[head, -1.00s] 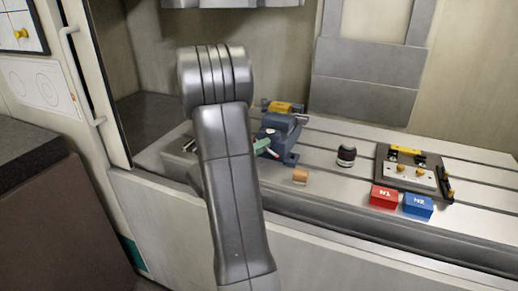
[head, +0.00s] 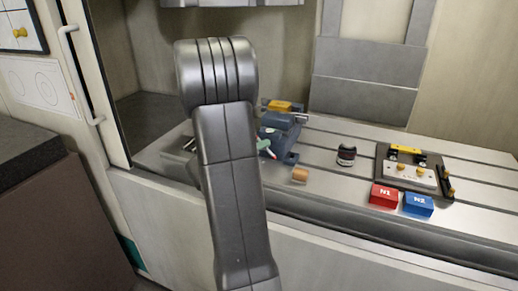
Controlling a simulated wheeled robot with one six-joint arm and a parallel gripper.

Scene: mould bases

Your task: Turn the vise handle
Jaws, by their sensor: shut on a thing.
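The blue-grey vise (head: 283,122) stands on the slotted table, just right of my arm, with a yellow piece (head: 280,106) on top. My arm hides its left part. A small bar with a green part (head: 264,144) and a pinkish-red end (head: 273,154) shows at the vise's front, tilted down to the right; it looks like the vise handle. Its left part is hidden behind my arm. My gripper is not visible; my arm blocks the view of that area.
An orange-brown block (head: 300,175) lies in front of the vise. A dark round piece (head: 346,155) stands to the right. Further right are a plate with yellow knobs (head: 381,177), a red N1 block (head: 383,195) and a blue N2 block (head: 418,205).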

